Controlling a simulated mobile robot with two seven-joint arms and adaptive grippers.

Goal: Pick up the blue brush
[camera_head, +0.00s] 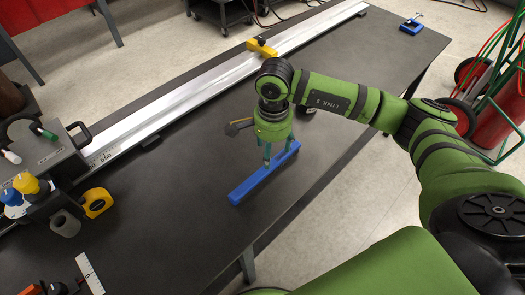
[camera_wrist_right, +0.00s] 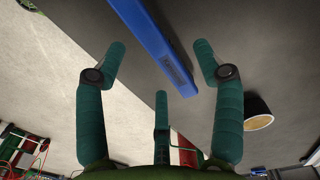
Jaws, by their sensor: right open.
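The blue brush is a long, straight blue bar (camera_head: 243,189) lying flat on the dark tabletop, near the table's front edge. My right gripper (camera_head: 279,154) points down over the bar's right-hand part, with its fingers spread. In the right wrist view the bar (camera_wrist_right: 156,38) runs from the top edge into the gap between the open fingertips (camera_wrist_right: 160,52), with its near end inside the spread of the fingers. A gap shows between bar and fingers there; contact is not visible. No bristles can be made out. My left gripper is in neither view.
A long metal rail (camera_head: 215,88) with a yellow slider (camera_head: 263,47) runs along the far side. A yellow tape measure (camera_head: 97,203) and a tool holder stand at left. A dark round piece (camera_wrist_right: 258,112) lies beside the gripper. Red cylinders (camera_head: 496,110) stand off the table at right.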

